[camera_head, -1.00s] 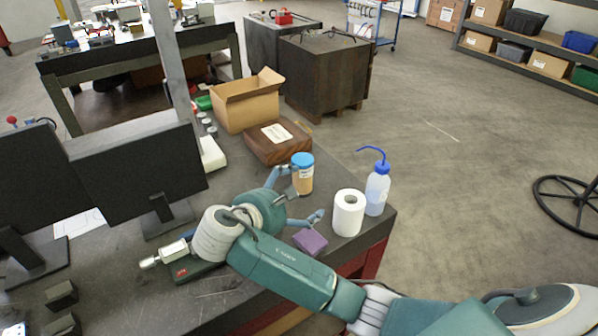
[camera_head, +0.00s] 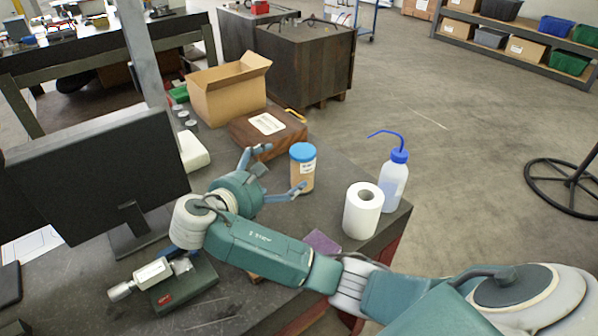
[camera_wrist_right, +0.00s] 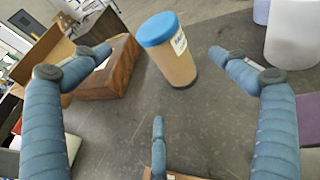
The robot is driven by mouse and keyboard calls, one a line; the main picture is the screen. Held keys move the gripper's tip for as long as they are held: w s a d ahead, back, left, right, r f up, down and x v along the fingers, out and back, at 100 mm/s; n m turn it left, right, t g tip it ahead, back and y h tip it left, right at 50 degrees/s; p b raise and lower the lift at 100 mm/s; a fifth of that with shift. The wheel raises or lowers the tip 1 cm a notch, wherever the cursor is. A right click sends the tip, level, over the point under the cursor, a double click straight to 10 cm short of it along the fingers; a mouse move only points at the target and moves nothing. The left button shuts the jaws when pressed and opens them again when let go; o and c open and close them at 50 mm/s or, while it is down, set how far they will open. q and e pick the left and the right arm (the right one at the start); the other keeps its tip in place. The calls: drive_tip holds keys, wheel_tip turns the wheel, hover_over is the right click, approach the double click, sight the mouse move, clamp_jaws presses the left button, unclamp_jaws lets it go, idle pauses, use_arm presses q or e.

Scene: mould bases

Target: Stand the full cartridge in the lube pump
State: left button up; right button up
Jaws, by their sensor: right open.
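The cartridge (camera_head: 302,172) is a tan cylinder with a blue lid and a white label. It stands upright on the dark bench; in the right wrist view the cartridge (camera_wrist_right: 172,55) is ahead, between and beyond the fingers. My right gripper (camera_head: 274,174) is open and empty, its fingers spread toward the cartridge; it also shows in the right wrist view (camera_wrist_right: 160,65). What looks like the lube pump (camera_head: 185,283), a dark green base with a pale metal cylinder, sits at the front left of the bench, partly behind my arm. My left gripper is not in view.
A white paper roll (camera_head: 362,212) and a blue-capped wash bottle (camera_head: 394,182) stand right of the cartridge. A brown wooden box (camera_head: 255,135) and an open carton (camera_head: 228,98) are behind. A monitor (camera_head: 95,175) stands left. A purple block (camera_head: 322,241) lies beside my arm.

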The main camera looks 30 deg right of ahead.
sight(292, 167)
drive_tip(key=d, duration=0.3)
drive_tip(key=shift+w+d+f, duration=0.15)
drive_tip(key=shift+w+f, duration=0.2)
drive_tip(key=shift+w, duration=0.05)
drive_tip(key=p+x, duration=0.2)
drive_tip(key=x, duration=0.3)
drive_tip(key=shift+f, duration=0.1)
drive_tip(key=shift+w+d+f, duration=0.15)
drive_tip(key=shift+f, duration=0.05)
drive_tip(key=c, duration=1.4)
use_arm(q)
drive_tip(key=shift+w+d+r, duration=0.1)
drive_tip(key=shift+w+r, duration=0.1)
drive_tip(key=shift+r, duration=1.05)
use_arm(e)
drive_tip(key=shift+w+r, duration=0.1)
drive_tip(key=shift+r, duration=0.05)
drive_tip(key=c, duration=0.4)
